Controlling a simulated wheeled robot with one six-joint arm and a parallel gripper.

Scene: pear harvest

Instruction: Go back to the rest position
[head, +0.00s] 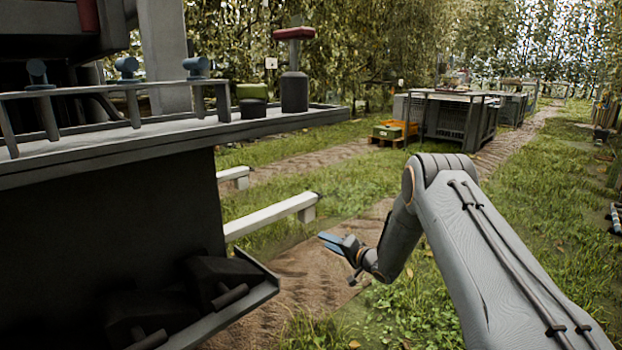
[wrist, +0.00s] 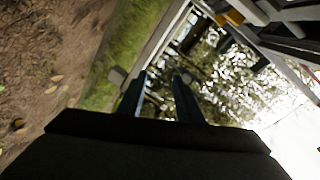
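My arm (head: 490,260) reaches forward from the lower right of the head view and bends down at the elbow. My gripper (head: 330,240) is in front of it, over the dirt path and pointing left. In the wrist view the two blue-grey fingers of my gripper (wrist: 158,95) stand apart with a gap between them. Nothing is held between the fingers. The gripper touches nothing that I can see.
A large dark machine with a railed ledge (head: 170,135) fills the left. A white beam (head: 270,215) sticks out from it near my gripper. Grass (head: 530,190) on the right is mostly clear.

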